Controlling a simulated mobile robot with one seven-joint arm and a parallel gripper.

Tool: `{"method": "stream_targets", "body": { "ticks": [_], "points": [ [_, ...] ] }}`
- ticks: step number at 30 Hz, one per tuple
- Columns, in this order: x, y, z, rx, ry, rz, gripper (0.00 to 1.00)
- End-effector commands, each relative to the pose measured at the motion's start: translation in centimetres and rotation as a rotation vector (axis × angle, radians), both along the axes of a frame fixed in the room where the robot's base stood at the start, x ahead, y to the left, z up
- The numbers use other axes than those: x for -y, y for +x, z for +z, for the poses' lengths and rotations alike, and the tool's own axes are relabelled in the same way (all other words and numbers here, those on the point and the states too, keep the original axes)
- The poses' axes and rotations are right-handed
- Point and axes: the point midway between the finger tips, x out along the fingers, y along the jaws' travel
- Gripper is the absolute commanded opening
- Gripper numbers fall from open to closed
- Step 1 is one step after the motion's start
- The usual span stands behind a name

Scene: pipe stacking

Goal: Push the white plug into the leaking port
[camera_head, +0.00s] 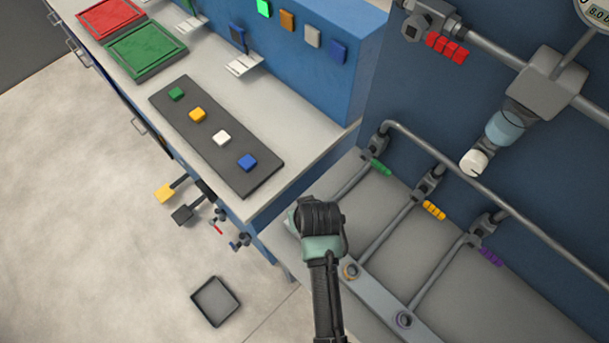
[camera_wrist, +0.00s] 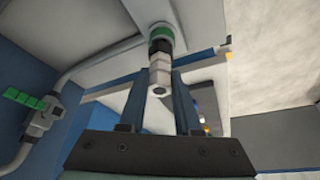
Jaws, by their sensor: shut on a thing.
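The white plug (camera_wrist: 159,80) is a pale stepped fitting with a black band at its far end, seen in the wrist view. My gripper (camera_wrist: 161,72) has its two dark fingers on either side of the plug and is shut on it. The plug is in line with the green-ringed port (camera_wrist: 161,32), with its black end at the port's mouth. How deep it sits cannot be told. In the head view my gripper (camera_head: 318,220) is over the left end of the port rail (camera_head: 375,294) and hides the plug and this port. No leaking liquid shows.
Ports with an orange ring (camera_head: 350,271) and a purple ring (camera_head: 403,319) are on the same rail. Pipes with green (camera_head: 380,167), orange (camera_head: 434,210) and purple (camera_head: 490,257) valve handles run behind. A workbench (camera_head: 310,126) stands left; a dark tray (camera_head: 214,301) lies on the floor.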

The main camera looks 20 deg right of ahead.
Motion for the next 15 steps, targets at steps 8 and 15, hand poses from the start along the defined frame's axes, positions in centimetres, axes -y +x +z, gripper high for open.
{"method": "stream_targets", "body": {
  "ticks": [8,15],
  "points": [
    [-0.03,-0.07,-0.56,-0.002,0.000,0.000,0.00],
    [-0.02,-0.04,-0.52,-0.002,0.000,0.000,0.54]
  ]
}}
